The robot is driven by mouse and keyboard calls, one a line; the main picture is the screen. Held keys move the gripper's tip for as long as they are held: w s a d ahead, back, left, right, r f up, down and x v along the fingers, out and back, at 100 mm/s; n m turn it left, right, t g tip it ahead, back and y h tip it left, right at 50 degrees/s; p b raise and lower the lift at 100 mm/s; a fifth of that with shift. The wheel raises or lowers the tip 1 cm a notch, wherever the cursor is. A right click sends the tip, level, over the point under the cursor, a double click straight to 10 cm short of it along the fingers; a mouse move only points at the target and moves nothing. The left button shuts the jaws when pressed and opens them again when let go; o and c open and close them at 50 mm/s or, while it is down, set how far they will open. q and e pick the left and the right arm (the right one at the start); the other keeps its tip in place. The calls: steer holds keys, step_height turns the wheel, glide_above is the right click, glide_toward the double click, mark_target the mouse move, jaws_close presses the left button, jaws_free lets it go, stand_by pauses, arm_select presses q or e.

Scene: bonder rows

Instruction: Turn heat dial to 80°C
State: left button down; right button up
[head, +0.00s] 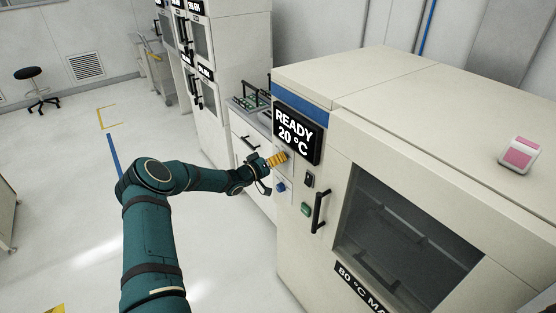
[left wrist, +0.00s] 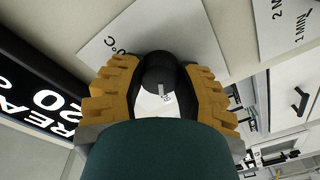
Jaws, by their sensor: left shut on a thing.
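The oven's display (head: 297,133) reads READY 20 °C, and part of it also shows in the left wrist view (left wrist: 40,95). My left gripper (head: 277,159) is at the oven's front panel, just below the display. In the left wrist view its two yellow ridged fingers (left wrist: 160,88) are closed on both sides of the black round heat dial (left wrist: 160,70). The dial has a pale pointer mark. It sits on a white scale plate (left wrist: 150,28), whose markings are mostly hidden by the fingers. My right gripper is not in view.
A black door handle (head: 319,212) sticks out beside the oven window (head: 400,225). A pink and white device (head: 519,155) lies on the oven top.

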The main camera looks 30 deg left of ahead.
arm_select(q)
steer(key=shift+m+h+b, duration=0.45)
steer(key=shift+m+b, duration=3.9)
steer(key=shift+m, duration=1.9)
steer(key=shift+m+h+b, duration=0.45)
steer(key=shift+m+b, duration=3.85)
steer(key=shift+m, duration=1.95)
steer(key=c, duration=0.5)
jaws_free()
steer(key=shift+c, duration=0.2)
